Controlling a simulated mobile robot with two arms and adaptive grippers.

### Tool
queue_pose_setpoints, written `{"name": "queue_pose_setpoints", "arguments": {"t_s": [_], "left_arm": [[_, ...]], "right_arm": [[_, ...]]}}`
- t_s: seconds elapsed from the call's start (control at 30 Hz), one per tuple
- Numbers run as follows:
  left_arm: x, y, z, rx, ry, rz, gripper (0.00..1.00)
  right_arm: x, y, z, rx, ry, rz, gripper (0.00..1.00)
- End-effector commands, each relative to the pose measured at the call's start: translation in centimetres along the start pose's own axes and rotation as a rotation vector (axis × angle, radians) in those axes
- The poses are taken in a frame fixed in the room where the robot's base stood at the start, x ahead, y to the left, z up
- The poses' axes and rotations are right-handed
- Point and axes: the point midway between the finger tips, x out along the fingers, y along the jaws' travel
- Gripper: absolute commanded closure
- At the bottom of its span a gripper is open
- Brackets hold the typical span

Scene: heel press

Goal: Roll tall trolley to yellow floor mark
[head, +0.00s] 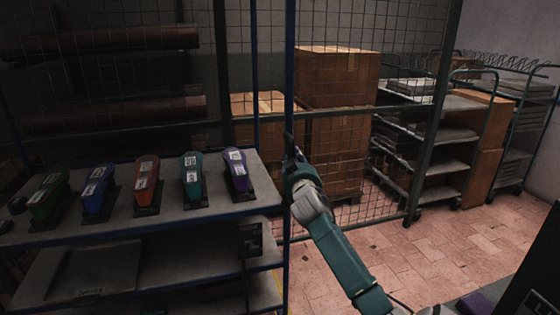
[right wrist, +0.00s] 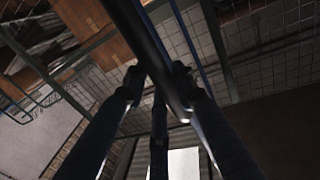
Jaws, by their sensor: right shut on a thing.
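The tall trolley (head: 225,212) has dark blue posts and grey shelves and fills the left of the head view. My right gripper (head: 292,152) is at its near right post (head: 288,230), shut on it. In the right wrist view, the fingers of the right gripper (right wrist: 158,85) close around a dark bar (right wrist: 145,40), which is that post. A small yellow patch (head: 277,287) shows low beside the trolley's right edge; I cannot tell whether it is the floor mark. The trolley's wheels are out of view. My left gripper is not in view.
Several coloured shoe-like pieces (head: 147,180) stand on the upper shelf. A wire mesh fence (head: 385,190) stands behind, with cardboard boxes (head: 337,78) beyond. Other shelf trolleys (head: 440,140) stand at the back right.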

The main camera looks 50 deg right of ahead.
Motion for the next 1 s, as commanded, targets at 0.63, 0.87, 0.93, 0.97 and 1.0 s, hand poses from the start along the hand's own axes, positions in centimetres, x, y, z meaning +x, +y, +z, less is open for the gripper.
{"name": "queue_pose_setpoints", "arguments": {"t_s": [0.63, 0.87, 0.93, 0.97, 1.0], "left_arm": [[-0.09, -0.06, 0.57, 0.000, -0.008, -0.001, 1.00], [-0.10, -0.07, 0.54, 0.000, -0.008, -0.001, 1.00], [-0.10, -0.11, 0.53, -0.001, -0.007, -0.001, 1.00], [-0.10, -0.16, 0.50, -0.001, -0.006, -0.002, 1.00], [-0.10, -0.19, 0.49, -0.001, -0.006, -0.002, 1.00]], "right_arm": [[0.29, 1.52, 0.20, 0.000, -0.005, 0.004, 0.65], [0.33, 1.70, -0.01, -0.001, -0.002, 0.008, 0.54], [0.34, 1.74, -0.05, -0.001, -0.001, 0.008, 0.54], [0.31, 1.75, -0.06, -0.001, -0.001, 0.008, 0.54], [0.21, 1.76, -0.07, -0.001, -0.001, 0.009, 0.54]]}}
